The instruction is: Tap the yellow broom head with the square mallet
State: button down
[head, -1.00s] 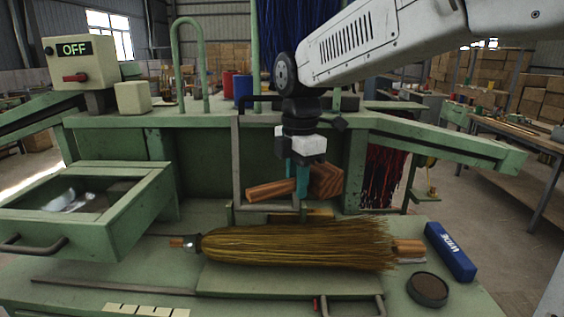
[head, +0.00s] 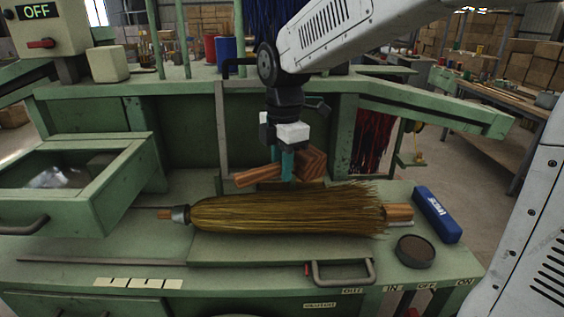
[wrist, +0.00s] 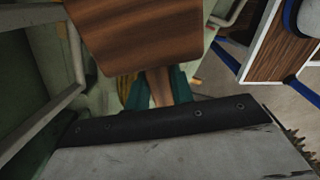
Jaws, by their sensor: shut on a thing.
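The broom with yellow bristles (head: 285,210) lies on its side on the green bench, bristles fanning to the right. A metal collar and a short wooden handle end are at its left. My gripper (head: 287,176) has teal fingers shut on the wooden square mallet, its handle (head: 258,176) pointing left and its block head (head: 312,164) at the right. The mallet is just behind and above the broom in the head view; whether they touch cannot be told. In the wrist view the mallet head (wrist: 140,35) fills the top centre and hides most of the broom.
A blue box (head: 438,214) and a round dark tin (head: 414,251) sit right of the broom. A green open drawer (head: 110,200) stands at the left. A metal handle (head: 342,280) is at the front edge. A green frame rises behind.

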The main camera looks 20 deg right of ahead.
notch_tip(320, 180, down, 7)
jog(key=shift+f, duration=0.2)
jog(key=shift+r, duration=3.1)
